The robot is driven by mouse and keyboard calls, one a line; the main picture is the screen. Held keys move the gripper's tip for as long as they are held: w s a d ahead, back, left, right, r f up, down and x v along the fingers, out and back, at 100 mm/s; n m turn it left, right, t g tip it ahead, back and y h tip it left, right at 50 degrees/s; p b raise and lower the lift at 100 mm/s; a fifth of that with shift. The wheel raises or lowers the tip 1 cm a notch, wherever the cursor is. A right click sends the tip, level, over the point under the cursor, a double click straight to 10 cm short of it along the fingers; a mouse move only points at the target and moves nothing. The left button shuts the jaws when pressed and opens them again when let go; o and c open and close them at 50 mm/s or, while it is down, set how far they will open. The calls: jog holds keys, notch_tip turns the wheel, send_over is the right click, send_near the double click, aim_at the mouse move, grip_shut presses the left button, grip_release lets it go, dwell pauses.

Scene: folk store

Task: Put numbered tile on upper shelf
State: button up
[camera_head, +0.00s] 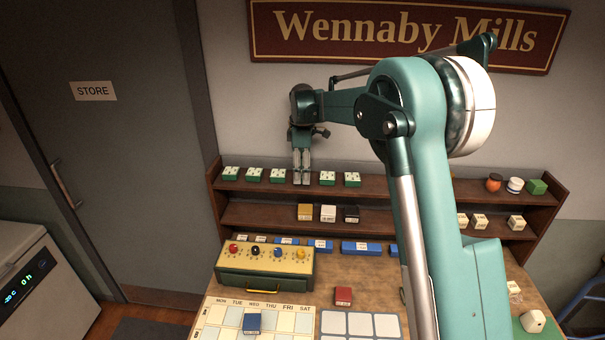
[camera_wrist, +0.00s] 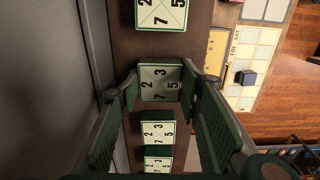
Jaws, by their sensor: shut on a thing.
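My gripper (camera_head: 302,179) points down at the upper shelf (camera_head: 390,188), in a gap in a row of green-edged white numbered tiles. In the wrist view, my gripper (camera_wrist: 160,92) is shut on a numbered tile (camera_wrist: 160,76) with a finger on either side of it. The held tile lines up with the row. I cannot tell whether it touches the shelf. Other numbered tiles stand on both sides, such as one to the left (camera_head: 278,175) and one to the right (camera_head: 327,178). The fingers hide the held tile in the head view.
The lower shelf (camera_head: 265,217) bears several small boxes. A button box (camera_head: 264,271) and red block (camera_head: 343,296) are on the worktop.

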jog(key=shift+f, duration=0.1)
jog(key=o, duration=1)
notch_tip(320, 180, up, 12)
jog(key=shift+r+b, duration=0.15)
jog(key=shift+b, duration=0.8)
jog(key=shift+d, duration=0.1)
